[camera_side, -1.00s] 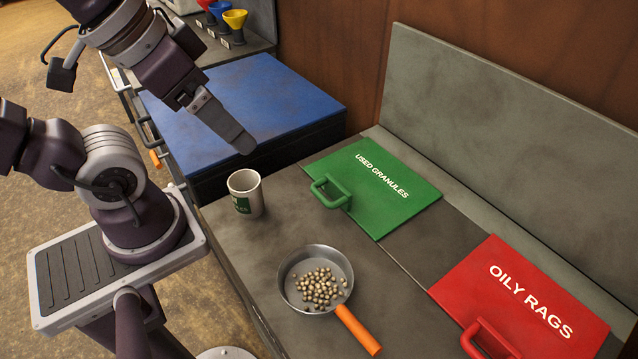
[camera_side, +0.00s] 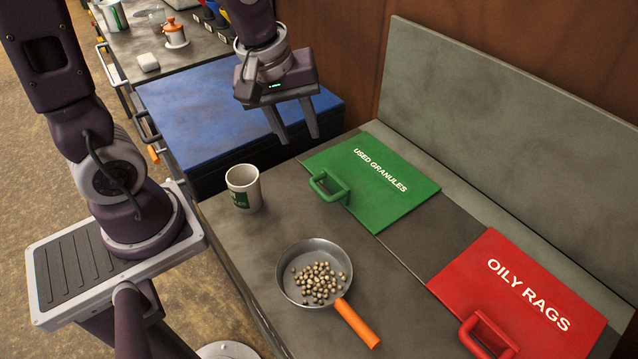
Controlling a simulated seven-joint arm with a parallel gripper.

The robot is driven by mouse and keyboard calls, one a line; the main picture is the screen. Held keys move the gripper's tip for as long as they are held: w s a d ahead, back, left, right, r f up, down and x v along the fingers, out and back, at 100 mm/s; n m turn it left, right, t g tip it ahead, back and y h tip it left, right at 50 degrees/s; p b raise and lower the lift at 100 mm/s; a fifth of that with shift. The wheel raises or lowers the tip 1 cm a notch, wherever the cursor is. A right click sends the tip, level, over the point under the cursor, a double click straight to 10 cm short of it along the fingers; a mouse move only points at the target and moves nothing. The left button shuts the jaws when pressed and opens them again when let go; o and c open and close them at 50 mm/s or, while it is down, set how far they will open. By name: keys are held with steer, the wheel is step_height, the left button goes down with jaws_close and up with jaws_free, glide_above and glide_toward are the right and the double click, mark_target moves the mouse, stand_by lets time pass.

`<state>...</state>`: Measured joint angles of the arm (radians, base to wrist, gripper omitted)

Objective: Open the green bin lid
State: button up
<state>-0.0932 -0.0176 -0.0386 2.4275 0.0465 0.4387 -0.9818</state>
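The green bin lid (camera_side: 385,200), marked "USED GRANULES", lies flat and closed in the bench top at centre right. Its green handle (camera_side: 330,187) stands at the lid's front left edge. My gripper (camera_side: 300,138) is above and to the left of the lid, over the right part of the blue lid. Its two fingers point down and are spread apart with nothing between them. It does not touch the green handle.
A white mug (camera_side: 244,189) stands left of the green handle. A pan (camera_side: 314,262) of granules with an orange handle sits in front. The red "OILY RAGS" lid (camera_side: 515,300) is at lower right. A grey backboard (camera_side: 520,140) rises behind the lids.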

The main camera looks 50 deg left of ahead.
mark_target(319, 189)
steer(key=w+f+n, duration=0.1)
steer(key=f+n, duration=0.1)
steer(key=f, duration=0.3)
steer(key=w+f+n+g, duration=0.1)
steer(key=w+f+n, duration=0.1)
steer(key=f, duration=0.4)
steer(key=w+f+n, duration=0.1)
steer(key=f+n, duration=0.1)
steer(key=f, duration=0.4)
steer(key=shift+w+a+f+n, duration=0.1)
steer(key=shift+w+a+n, duration=0.3)
jaws_close()
